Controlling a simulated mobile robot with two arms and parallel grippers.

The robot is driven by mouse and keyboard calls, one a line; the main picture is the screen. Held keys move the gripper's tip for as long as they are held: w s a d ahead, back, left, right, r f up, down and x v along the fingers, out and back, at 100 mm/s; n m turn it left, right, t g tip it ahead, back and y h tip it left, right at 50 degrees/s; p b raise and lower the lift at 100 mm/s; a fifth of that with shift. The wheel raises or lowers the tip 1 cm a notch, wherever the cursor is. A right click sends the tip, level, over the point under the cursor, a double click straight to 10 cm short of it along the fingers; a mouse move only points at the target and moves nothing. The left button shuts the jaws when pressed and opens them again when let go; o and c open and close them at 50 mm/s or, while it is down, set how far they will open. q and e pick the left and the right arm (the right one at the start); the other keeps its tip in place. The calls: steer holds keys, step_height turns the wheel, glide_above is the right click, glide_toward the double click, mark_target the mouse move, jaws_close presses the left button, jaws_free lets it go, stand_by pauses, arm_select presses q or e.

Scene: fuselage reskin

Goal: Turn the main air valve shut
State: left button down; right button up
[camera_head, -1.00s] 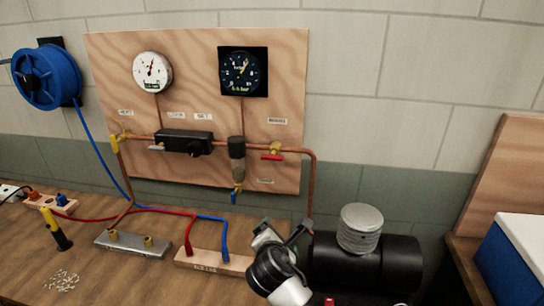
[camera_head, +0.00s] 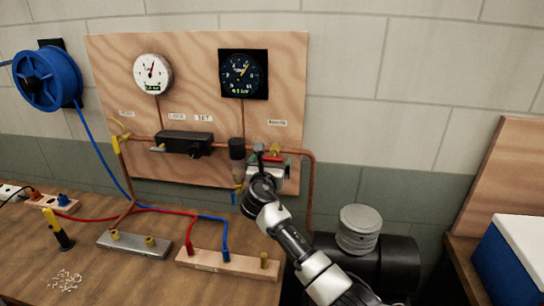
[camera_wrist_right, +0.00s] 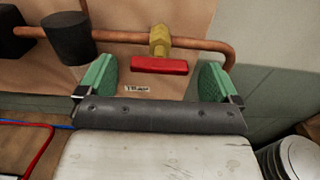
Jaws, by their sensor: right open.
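The main air valve is a brass body (camera_wrist_right: 159,40) with a red lever handle (camera_wrist_right: 160,65) on the copper pipe. The handle lies level, along the pipe, in the right wrist view. My left gripper is not in view.
The plywood panel (camera_head: 200,60) carries two gauges, a black regulator (camera_head: 184,142) and a dark filter cap (camera_head: 237,148) left of the valve. The copper pipe (camera_head: 312,190) bends down at right. A compressor (camera_head: 390,262) stands below right.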

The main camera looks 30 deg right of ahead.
mark_target(273, 157)
steer(key=shift+x, duration=1.4)
steer(key=shift+c, duration=0.4)
steer(key=c, duration=0.9)
steer(key=shift+o, duration=0.2)
